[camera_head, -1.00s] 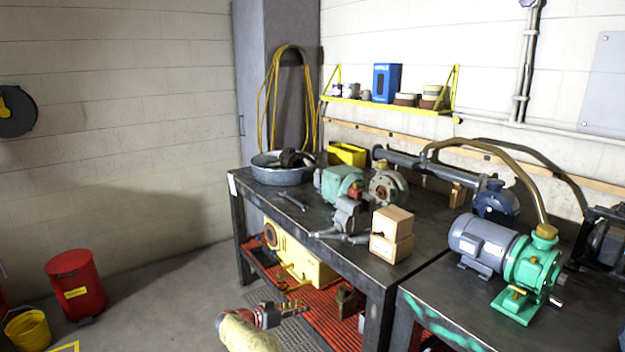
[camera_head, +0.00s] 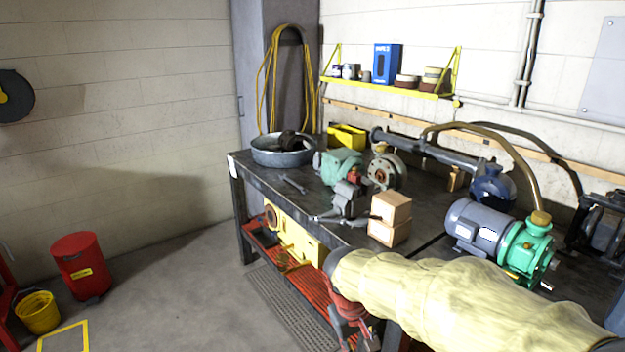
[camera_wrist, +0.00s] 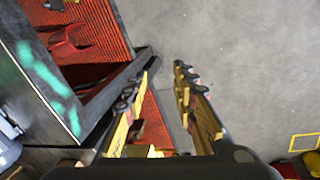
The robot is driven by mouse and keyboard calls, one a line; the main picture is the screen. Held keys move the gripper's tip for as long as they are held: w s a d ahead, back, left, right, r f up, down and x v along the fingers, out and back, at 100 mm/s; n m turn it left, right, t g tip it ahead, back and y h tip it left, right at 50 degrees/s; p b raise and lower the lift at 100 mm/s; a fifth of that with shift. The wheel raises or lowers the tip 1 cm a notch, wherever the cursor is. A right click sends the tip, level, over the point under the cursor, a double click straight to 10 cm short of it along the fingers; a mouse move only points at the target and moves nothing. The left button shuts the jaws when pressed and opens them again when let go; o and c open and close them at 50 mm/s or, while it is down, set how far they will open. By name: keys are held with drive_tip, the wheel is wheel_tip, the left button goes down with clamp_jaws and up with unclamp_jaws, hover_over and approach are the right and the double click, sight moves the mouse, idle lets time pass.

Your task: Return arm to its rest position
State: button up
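My arm in its pale yellow sleeve (camera_head: 450,290) reaches in from the lower right of the head view, in front of the workbench. My gripper (camera_head: 352,332) hangs at its end, low beside the bench's front edge and partly cut off by the frame. In the wrist view my gripper (camera_wrist: 166,72) has its two yellow fingers apart, with only floor and red matting seen between them. It holds nothing.
A red bin (camera_head: 80,266) and yellow bucket (camera_head: 38,312) stand left. Floor (camera_head: 180,290) between is clear.

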drive_tip(key=s+d+r+m+t+y+p, duration=0.1)
drive_tip(key=s+d+r, duration=0.25)
drive_tip(key=s, duration=0.45)
drive_tip(key=s+d+r+m+t+y+p, duration=0.1)
drive_tip(key=s+d+r+m, duration=0.1)
drive_tip(key=s+r, duration=0.5)
drive_tip(key=s+d+r, duration=0.1)
drive_tip(key=s+r+t+p, duration=0.1)
drive_tip(key=s+d+r+m+t, duration=0.1)
drive_tip(key=r, duration=0.1)
drive_tip(key=shift+s+d, duration=0.25)
drive_tip(key=shift+d, duration=0.1)
